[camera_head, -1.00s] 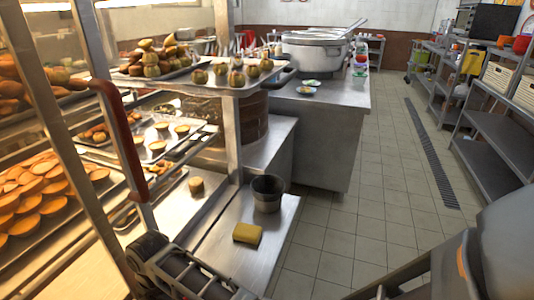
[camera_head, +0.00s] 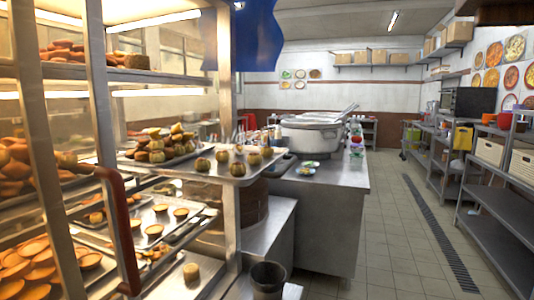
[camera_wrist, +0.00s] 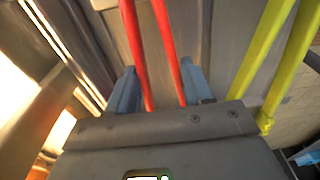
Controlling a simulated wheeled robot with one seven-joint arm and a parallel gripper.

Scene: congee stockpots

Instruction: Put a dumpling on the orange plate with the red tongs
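The red tongs (camera_wrist: 170,50) show in the wrist view as two red arms running from the top edge down to my gripper. My gripper (camera_wrist: 158,88) has its two blue-grey fingers apart, one on each side of the red arms. It looks open; whether a finger touches the tongs is hard to tell. Yellow tongs (camera_wrist: 264,45) are just to the right, outside the fingers. My gripper is not visible in the head view. Small dishes (camera_head: 308,166) lie on the steel counter (camera_head: 335,185), too small to tell their contents. I cannot make out an orange plate or a dumpling for certain.
A glass-and-steel food case (camera_head: 108,130) with pastry trays fills the left. A tray of buns (camera_head: 215,170) juts from it. A large pot (camera_head: 315,135) stands on the counter, a dark bucket (camera_head: 267,278) below. Shelves (camera_head: 490,200) line the right; the tiled aisle is clear.

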